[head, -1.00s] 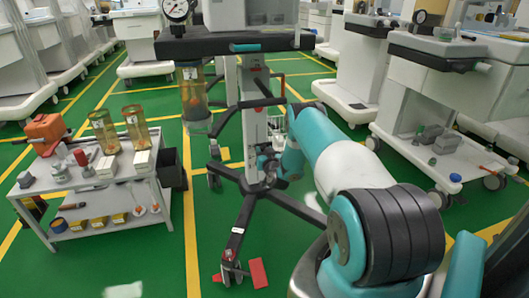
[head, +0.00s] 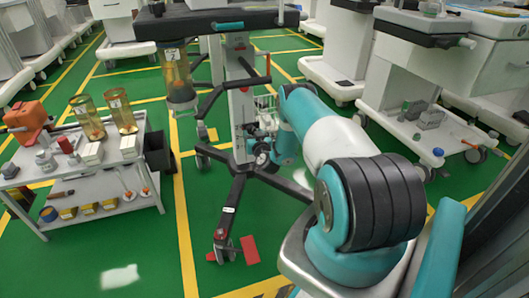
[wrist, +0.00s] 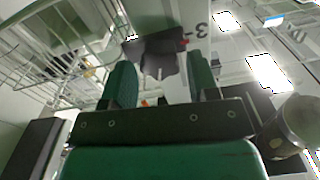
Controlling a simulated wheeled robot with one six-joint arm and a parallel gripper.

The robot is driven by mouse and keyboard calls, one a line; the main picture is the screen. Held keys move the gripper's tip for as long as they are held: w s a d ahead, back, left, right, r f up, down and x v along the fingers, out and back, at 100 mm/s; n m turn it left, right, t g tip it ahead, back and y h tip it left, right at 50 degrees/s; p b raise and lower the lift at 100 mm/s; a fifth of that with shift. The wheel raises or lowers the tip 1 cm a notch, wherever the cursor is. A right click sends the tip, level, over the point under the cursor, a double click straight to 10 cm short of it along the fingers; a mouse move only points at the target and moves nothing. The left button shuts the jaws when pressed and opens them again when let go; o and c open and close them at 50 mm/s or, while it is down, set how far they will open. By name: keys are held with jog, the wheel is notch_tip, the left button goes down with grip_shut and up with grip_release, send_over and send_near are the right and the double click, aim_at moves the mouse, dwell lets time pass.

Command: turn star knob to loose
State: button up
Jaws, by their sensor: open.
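In the wrist view, a dark lobed knob (wrist: 153,52), which looks like the star knob, stands on a pale column marked with a "3". My gripper (wrist: 161,76) is open, with its two green fingers apart. The knob shows between and just beyond the fingertips; I cannot tell whether they touch it. A small red mark shows at its right edge. In the head view, my arm reaches to the pale column (head: 240,110) of the wheeled cart. The knob and the fingertips cannot be made out there.
A wire basket (wrist: 70,50) is close on the left in the wrist view. The cart has black spread legs (head: 232,200) and a dark top shelf (head: 210,22). A low trolley (head: 105,205) with jars and tools stands left.

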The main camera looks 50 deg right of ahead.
jog(key=p+v, duration=1.5)
jog(key=p, duration=0.2)
jog(key=shift+s+p, duration=0.2)
jog(key=shift+p, duration=0.15)
